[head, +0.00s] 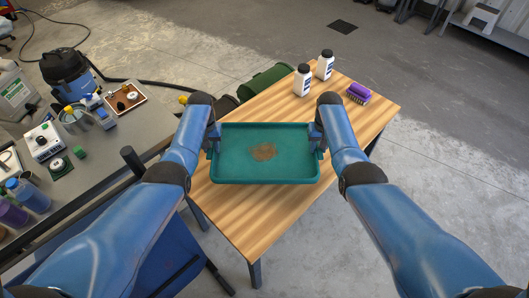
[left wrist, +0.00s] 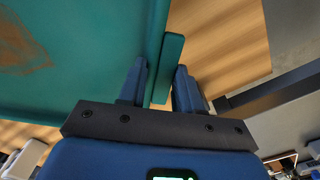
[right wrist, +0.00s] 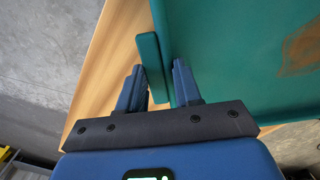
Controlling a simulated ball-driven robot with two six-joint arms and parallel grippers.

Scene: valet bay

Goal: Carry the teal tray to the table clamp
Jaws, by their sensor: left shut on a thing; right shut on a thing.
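The teal tray (head: 240,168) is held level over the wooden table (head: 240,220), with a brown stain on its floor. I cannot tell whether it touches the table top. My left gripper (head: 213,138) is shut on the tray's left side handle, which shows between the fingers in the left wrist view (left wrist: 168,68). My right gripper (head: 316,138) is shut on the right side handle, seen in the right wrist view (right wrist: 151,66). I cannot make out a table clamp in any view.
Two white bottles (head: 303,80) and a purple brush (head: 358,93) stand at the table's far end. A grey workbench (head: 95,175) with bottles and tools is at left. A blue-black vacuum (head: 66,72) and a green bin (head: 265,82) stand beyond. Floor at right is clear.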

